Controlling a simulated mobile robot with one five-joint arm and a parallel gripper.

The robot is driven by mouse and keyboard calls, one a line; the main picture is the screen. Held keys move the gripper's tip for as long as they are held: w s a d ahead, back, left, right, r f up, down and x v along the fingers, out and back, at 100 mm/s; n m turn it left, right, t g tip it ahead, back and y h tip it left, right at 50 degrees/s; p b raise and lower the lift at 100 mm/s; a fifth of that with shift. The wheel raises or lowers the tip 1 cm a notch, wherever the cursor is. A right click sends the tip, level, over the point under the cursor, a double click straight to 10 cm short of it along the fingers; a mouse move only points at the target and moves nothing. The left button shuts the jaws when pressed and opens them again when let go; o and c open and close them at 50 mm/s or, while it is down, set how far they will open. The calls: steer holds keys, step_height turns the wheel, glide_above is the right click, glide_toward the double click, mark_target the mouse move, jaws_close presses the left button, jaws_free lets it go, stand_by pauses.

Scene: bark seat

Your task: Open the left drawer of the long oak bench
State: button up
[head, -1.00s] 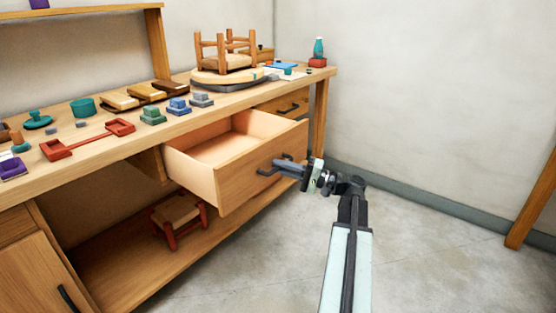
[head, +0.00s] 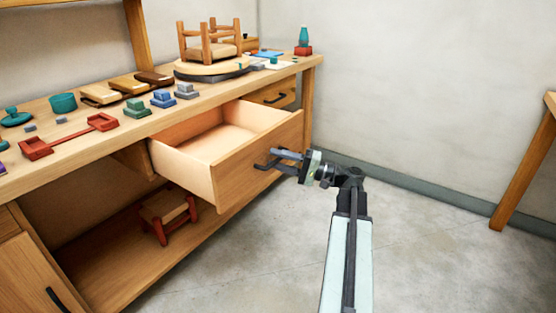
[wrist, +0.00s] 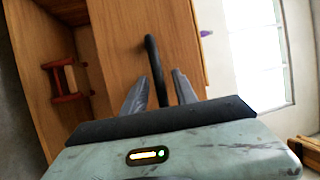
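The long oak bench (head: 72,152) runs along the wall. A drawer (head: 262,160) in it stands pulled well out, its pale inside empty. It is left of a closed drawer (head: 275,94). The open drawer's dark bar handle (head: 262,165) also shows in the wrist view (wrist: 152,55). My gripper (head: 276,159) is at this handle. In the wrist view my gripper (wrist: 161,73) has its fingers spread, one on each side of the handle, with visible gaps.
Blocks, a red tool (head: 68,137) and a small stool on a turntable (head: 212,70) are on the benchtop. A small red-legged stool (head: 167,212) stands on the lower shelf. A cabinet door (head: 38,275) is at left. The floor (head: 430,240) to the right is clear.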

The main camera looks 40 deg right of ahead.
steer(key=b+v, duration=0.1)
steer(key=v, duration=0.6)
steer(key=shift+s+d, duration=0.2)
steer(key=shift+s, duration=0.1)
steer(key=shift+f, duration=0.15)
